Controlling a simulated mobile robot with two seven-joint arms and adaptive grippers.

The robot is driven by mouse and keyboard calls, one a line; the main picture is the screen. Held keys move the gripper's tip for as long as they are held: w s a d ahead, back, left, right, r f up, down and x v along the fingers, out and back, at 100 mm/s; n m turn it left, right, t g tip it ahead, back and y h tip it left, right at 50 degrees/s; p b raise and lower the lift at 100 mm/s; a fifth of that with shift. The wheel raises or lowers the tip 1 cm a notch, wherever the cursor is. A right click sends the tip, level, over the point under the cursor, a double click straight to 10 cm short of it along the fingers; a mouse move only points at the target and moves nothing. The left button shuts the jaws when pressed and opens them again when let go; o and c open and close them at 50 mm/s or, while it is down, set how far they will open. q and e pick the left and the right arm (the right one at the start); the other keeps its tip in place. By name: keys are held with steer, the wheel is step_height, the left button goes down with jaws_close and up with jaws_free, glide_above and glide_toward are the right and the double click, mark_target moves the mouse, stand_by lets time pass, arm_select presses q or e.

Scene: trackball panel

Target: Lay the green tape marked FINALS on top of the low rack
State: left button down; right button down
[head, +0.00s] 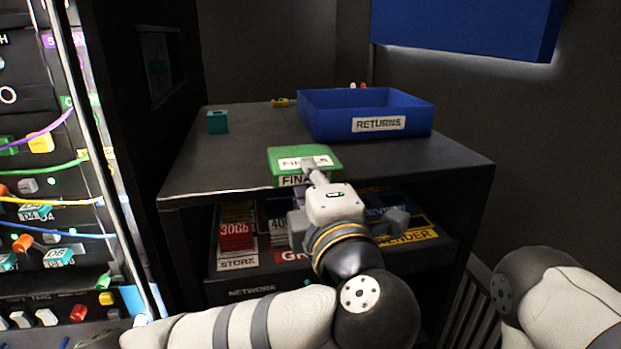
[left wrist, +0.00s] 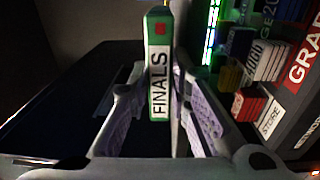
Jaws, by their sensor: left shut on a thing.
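The green tape marked FINALS (head: 278,160) is in the head view at the front edge of the low rack's dark top (head: 240,165). Its white labels face up and toward me. My left gripper (head: 314,180) is shut on the tape from the front. In the left wrist view the tape (left wrist: 159,28) stands between the two purple-padded fingers (left wrist: 165,112), with its FINALS label showing. I cannot tell whether the tape touches the rack top. My right gripper is out of view; only part of my right arm shows at the lower right.
A blue RETURNS tray (head: 330,128) stands at the back right of the rack top. A teal block (head: 217,122) and a small yellow piece (head: 280,103) lie farther back. Labelled tapes (head: 236,237) fill the shelf below. A lit patch panel (head: 45,170) stands at left.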

arm_select(q)
steer(key=shift+f, duration=0.6)
steer(key=c, duration=1.4)
jaws_free()
steer(key=shift+s, duration=0.1)
